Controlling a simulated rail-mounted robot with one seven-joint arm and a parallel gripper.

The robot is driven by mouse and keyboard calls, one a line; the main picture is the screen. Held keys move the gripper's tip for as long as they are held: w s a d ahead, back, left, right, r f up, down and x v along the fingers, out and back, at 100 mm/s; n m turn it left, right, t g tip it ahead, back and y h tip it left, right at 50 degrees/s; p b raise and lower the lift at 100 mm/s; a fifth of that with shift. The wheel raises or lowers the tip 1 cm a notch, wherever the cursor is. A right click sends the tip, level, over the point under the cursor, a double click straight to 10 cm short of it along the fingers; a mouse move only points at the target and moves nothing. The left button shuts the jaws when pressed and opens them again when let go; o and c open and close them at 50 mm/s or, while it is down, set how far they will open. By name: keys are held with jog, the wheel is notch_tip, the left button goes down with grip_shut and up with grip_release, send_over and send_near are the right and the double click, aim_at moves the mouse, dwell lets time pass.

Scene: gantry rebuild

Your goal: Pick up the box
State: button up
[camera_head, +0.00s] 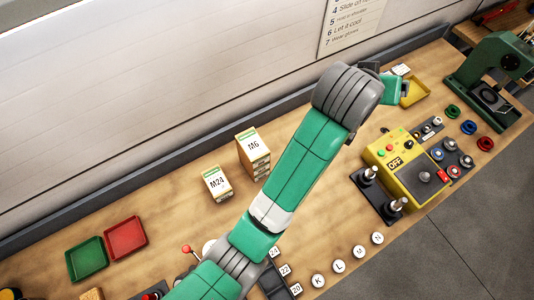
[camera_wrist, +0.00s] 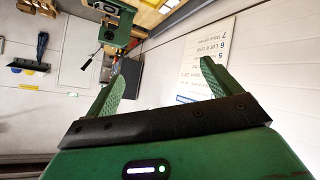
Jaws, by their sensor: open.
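Two labelled white boxes stand on the wooden bench in the head view. The M24 box (camera_head: 216,184) is low. The M6 box (camera_head: 252,147) is on top of a stack of similar boxes, behind and right of it. Which one the task means cannot be told. My gripper (camera_wrist: 162,70) is open in the wrist view, with nothing between its green fingers. It points toward the wall sign and machinery, and neither labelled box shows there. In the head view my arm reaches past the boxes to the upper right, with its end partly hidden.
Red (camera_head: 126,238) and green (camera_head: 86,259) trays lie at the left. A yellow control box (camera_head: 408,172), a yellow tray (camera_head: 414,92) and a green press (camera_head: 490,80) are at the right. Lettered round buttons line the front edge.

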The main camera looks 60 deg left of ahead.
jog(key=s+a+f+n+g+b, duration=0.1)
jog(key=s+a+f+n+g, duration=0.1)
jog(key=s+a+f, duration=0.3)
jog(key=s+a+f+n+g+h+b, duration=0.1)
jog(key=a+f+g, duration=0.15)
jog(key=f, duration=0.45)
jog(key=s+a+f+n+g+b, duration=0.1)
jog(key=s+a+f+n+g, duration=0.1)
jog(key=s+a+f, duration=0.3)
jog(key=n+g+h+b, duration=0.2)
jog(key=n+g+h, duration=0.1)
jog(key=n+g, duration=0.1)
send_over(252, 144)
jog(key=f, duration=1.1)
jog(key=shift+d, duration=0.2)
jog(key=shift+a+f, duration=0.2)
jog(key=shift+f, duration=3.6)
jog(key=c, duration=1.4)
jog(key=shift+r, duration=0.2)
